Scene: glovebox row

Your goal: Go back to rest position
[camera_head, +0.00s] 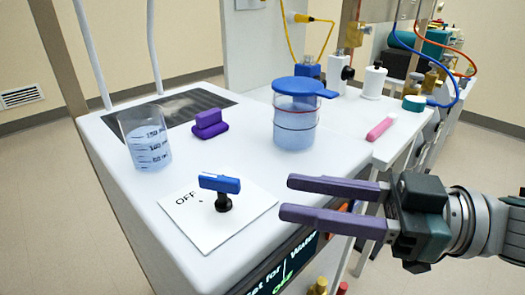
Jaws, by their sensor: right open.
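My right gripper (335,200) comes in from the right with its two purple fingers pointing left. The fingers are apart with nothing between them. It hangs over the front right edge of the white bench (235,180), right of a blue-handled valve (220,185) on a white plate (190,222) marked OFF. The blue handle lies roughly left to right, apart from the fingertips. My left gripper is not in view.
A beaker (146,148) of bluish liquid stands at the left. Bottles, hoses and fittings crowd the back right. Open floor lies at the lower left.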

